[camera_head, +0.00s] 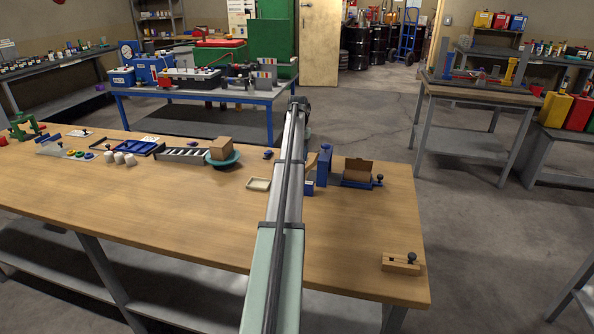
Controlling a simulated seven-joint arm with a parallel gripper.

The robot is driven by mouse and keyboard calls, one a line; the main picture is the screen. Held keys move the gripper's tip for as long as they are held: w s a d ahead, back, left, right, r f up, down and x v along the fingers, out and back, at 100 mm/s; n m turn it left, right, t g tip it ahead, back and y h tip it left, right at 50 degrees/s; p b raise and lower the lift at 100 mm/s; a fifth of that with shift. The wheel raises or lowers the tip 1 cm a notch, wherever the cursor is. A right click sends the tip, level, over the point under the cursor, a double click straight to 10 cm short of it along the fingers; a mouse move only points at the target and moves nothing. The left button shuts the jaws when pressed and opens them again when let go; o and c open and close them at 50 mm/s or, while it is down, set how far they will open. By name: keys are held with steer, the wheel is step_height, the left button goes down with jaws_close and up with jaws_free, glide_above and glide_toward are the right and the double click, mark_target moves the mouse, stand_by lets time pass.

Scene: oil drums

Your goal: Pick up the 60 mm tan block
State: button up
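A tan cube-shaped block (220,148) sits on a round teal dish (224,161), left of the middle of the wooden workbench. Its size cannot be read from here, but it is the only plain tan cube I can make out. My arm reaches away from the camera over the bench, to the right of the block and apart from it. The arm's far end shows only as a dark joint above the bench's far edge. My gripper's fingers are not visible, and the arm hides part of the bench behind it.
A slatted ramp (183,154) adjoins the dish on its left. A shallow cream tray (258,184) lies between dish and arm. Right of the arm stand a blue upright block (323,167) and a brown box (358,168) in a blue holder. The front bench top is mostly clear.

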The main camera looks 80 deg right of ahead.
steer(key=f, duration=0.4)
steer(key=shift+a+f, duration=0.2)
steer(key=shift+f, duration=0.05)
steer(key=c, duration=0.7)
